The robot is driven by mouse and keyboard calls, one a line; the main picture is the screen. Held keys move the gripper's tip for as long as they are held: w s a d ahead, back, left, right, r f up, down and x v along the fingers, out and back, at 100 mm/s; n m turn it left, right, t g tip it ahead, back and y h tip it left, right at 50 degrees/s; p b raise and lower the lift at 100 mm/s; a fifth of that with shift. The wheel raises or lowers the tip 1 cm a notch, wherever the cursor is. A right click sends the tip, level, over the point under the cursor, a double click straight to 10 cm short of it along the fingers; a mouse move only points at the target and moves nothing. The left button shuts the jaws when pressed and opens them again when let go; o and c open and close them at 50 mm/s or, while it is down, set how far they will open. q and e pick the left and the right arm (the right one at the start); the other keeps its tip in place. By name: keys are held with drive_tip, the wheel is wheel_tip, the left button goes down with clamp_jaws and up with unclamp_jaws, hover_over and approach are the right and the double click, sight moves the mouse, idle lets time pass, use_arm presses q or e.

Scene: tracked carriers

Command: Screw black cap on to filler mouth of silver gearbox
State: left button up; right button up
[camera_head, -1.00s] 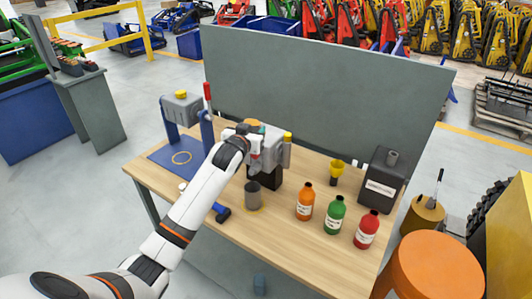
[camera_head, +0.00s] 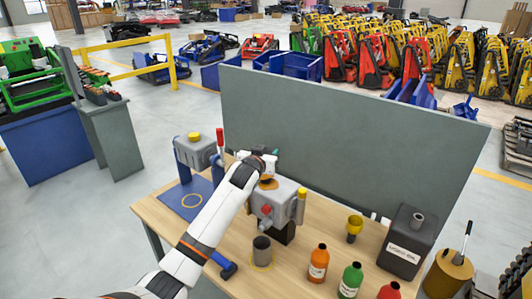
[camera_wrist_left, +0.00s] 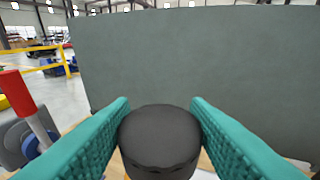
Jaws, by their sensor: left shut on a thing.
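The silver gearbox (camera_head: 286,196) stands on a black block on the wooden table. Its top has an orange-brown round patch (camera_head: 268,184); I cannot tell whether this is the filler mouth. My left gripper (camera_head: 268,164) is just above and behind that top. In the left wrist view, the teal fingers of the left gripper (camera_wrist_left: 160,120) are shut on the black cap (camera_wrist_left: 160,138), one on each side. The cap looks upright; it is not clear in the head view. The cap appears apart from the gearbox. My right gripper is out of view.
A grey panel (camera_head: 350,140) stands behind the table (camera_head: 210,266). A second grey unit on blue legs (camera_head: 196,150) is at left, near a red-topped lever (camera_head: 220,138). A dark cup (camera_head: 262,249), bottles (camera_head: 318,263), a yellow funnel (camera_head: 355,224) and a dark canister (camera_head: 406,240) are in front and right.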

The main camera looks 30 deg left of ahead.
sight(266, 177)
use_arm(q)
drive_tip(key=shift+f+b, duration=0.4)
drive_tip(key=shift+f, duration=0.3)
drive_tip(key=shift+f+b, duration=0.3)
drive_tip(key=shift+f, duration=0.1)
wheel_tip(266, 177, down, 2)
drive_tip(key=shift+f+b, duration=0.25)
drive_tip(key=shift+b, duration=0.5)
drive_tip(key=shift+f+b, duration=0.3)
drive_tip(key=shift+f, duration=0.2)
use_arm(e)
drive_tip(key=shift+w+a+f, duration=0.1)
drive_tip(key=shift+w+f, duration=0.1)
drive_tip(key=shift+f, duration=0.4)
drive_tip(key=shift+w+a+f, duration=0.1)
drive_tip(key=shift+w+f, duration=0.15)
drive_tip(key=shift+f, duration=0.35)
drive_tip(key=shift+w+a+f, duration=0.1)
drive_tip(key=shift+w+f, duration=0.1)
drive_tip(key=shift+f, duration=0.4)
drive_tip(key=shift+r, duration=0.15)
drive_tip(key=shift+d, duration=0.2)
use_arm(q)
drive_tip(key=shift+y+p, duration=0.3)
drive_tip(key=shift+p, duration=0.2)
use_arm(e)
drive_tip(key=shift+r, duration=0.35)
